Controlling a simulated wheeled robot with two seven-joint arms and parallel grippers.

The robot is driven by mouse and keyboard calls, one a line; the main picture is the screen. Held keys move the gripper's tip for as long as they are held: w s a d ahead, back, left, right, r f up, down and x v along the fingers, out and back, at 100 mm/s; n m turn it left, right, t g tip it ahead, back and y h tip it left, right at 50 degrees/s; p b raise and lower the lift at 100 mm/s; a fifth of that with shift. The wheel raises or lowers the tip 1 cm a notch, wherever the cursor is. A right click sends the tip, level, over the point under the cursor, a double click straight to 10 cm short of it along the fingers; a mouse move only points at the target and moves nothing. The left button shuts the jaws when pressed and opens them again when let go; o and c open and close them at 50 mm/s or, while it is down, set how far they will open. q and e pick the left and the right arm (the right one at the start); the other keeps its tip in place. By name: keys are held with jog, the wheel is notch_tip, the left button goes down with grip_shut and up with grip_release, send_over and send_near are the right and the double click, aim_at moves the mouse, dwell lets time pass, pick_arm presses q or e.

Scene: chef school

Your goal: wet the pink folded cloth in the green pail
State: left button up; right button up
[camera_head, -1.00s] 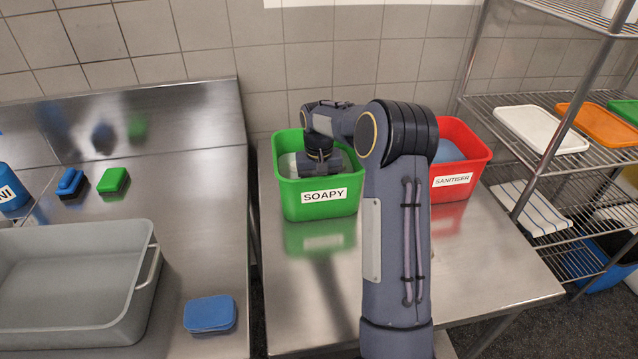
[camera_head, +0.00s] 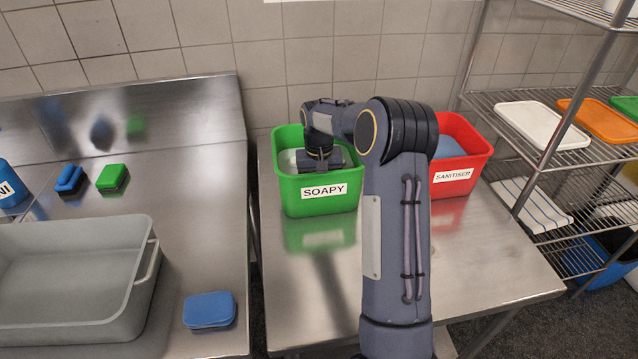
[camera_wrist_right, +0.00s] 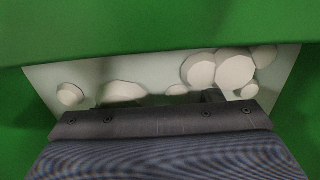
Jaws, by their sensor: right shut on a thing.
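The green pail (camera_head: 290,202), labelled SOAPY, stands on the steel table against the tiled wall. My right arm reaches over it, and my right gripper (camera_head: 320,166) points down inside the pail, its fingertips hidden by the front wall. In the right wrist view the pail's green walls (camera_wrist_right: 160,30) surround pale soapy water with white suds (camera_wrist_right: 235,70), and my gripper's dark body fills the bottom. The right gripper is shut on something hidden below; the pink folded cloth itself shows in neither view. My left gripper is not in view.
A red SANITISER pail (camera_head: 468,168) with something blue inside stands right of the green pail. A wire shelf (camera_head: 500,100) rises at the right. At left are a grey tub (camera_head: 130,295), a blue sponge (camera_head: 209,310) and small blue (camera_head: 70,178) and green (camera_head: 112,176) items.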

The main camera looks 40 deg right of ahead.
jog(key=shift+f, duration=0.45)
jog(key=shift+f, duration=0.1)
dwell(1.0)
jog(key=shift+r+p, duration=2.6)
jog(key=shift+r, duration=1)
